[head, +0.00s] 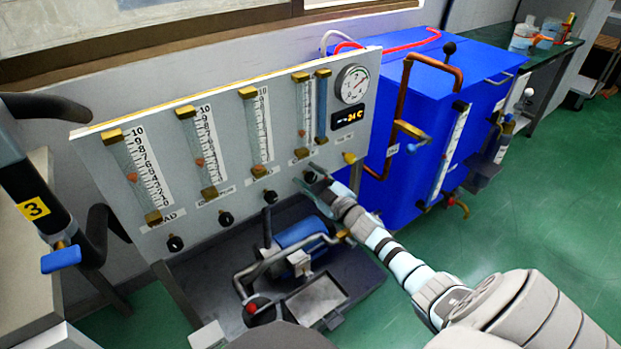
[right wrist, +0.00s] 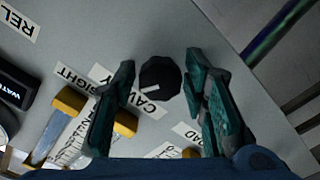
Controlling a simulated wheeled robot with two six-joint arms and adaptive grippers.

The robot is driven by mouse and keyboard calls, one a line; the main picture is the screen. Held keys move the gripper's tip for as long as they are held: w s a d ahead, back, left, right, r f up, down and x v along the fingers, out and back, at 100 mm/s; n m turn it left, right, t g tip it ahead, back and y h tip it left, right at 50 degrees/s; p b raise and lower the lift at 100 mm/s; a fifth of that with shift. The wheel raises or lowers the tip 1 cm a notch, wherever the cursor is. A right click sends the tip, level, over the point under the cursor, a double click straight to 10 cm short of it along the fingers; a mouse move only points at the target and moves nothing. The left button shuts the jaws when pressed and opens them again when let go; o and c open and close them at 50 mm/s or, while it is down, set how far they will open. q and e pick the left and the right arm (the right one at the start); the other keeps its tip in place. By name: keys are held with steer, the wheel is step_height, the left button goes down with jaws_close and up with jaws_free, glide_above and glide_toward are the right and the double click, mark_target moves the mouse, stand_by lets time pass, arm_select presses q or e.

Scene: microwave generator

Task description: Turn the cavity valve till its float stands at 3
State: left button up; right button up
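The cavity valve is a small black knob on the grey panel, below the fourth flow meter (head: 302,110). In the right wrist view the knob (right wrist: 160,78) shows a white pointer mark beside a partly hidden label that starts "CAV". The meter's small orange float stands low in its tube; its exact reading is too small to tell. My right gripper (head: 312,180) is at the knob. In the right wrist view its teal fingers (right wrist: 162,80) are open, one on each side of the knob, with narrow gaps. My left gripper is not in view.
Three more flow meters with knobs (head: 226,218) stand to the left on the panel (head: 230,160). A pump (head: 300,240) with pipes sits on the dark tray below. A blue cabinet (head: 420,110) with copper piping stands to the right.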

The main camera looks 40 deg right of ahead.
jaws_close()
steer(key=shift+n, duration=0.4)
steer(key=shift+o, duration=1.9)
jaws_free()
steer(key=s, duration=1.2)
steer(key=shift+a, duration=0.15)
